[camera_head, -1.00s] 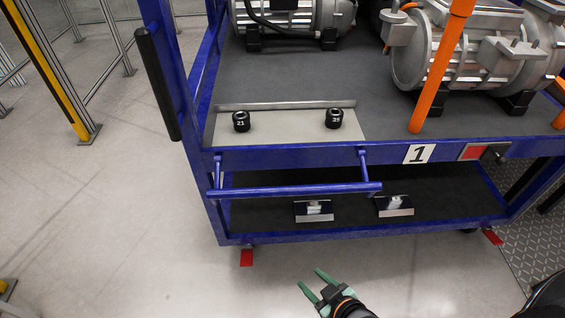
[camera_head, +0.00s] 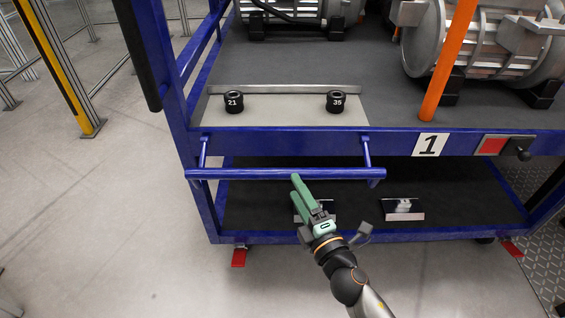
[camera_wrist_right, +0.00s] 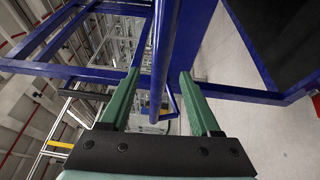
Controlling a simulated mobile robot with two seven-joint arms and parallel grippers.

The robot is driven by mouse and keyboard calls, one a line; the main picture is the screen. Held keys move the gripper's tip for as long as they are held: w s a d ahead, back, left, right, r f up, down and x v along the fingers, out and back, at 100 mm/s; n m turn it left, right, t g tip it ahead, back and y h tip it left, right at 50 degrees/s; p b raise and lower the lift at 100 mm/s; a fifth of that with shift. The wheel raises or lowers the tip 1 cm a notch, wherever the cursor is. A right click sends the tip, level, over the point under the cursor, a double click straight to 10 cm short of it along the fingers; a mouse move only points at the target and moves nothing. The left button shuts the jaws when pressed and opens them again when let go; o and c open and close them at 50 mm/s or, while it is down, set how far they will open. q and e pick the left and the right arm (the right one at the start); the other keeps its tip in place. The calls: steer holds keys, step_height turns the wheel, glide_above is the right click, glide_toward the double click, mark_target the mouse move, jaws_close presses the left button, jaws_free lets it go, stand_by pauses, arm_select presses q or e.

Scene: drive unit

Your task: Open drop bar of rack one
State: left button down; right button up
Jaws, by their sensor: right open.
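Rack one is the blue frame marked with a "1" sign (camera_head: 430,145). Its blue front bar (camera_head: 240,174) runs level along the near side, carried on two short arms. My right gripper (camera_head: 297,187) has green fingers and is open and empty, with its tips at the middle of this bar. In the right wrist view, the bar (camera_wrist_right: 161,50) passes through the picture between the two open fingers (camera_wrist_right: 160,78); I cannot tell how deep it sits between them. A red plate with a black knob (camera_head: 506,146) is on the rack's front edge at right. My left gripper is out of view.
Black sockets marked 21 (camera_head: 234,102) and 35 (camera_head: 336,101) stand on the upper shelf. Grey motors (camera_head: 484,45) and an orange post (camera_head: 448,65) are behind. Metal blocks (camera_head: 403,209) lie on the lower shelf. The floor (camera_head: 110,230) at left is clear.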

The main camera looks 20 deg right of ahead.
steer(key=w+a, duration=0.1)
steer(key=w, duration=0.8)
steer(key=shift+w+r+p, duration=0.2)
steer(key=shift+w+p, duration=0.05)
steer(key=shift+p, duration=0.05)
jaws_close()
stand_by(1.1)
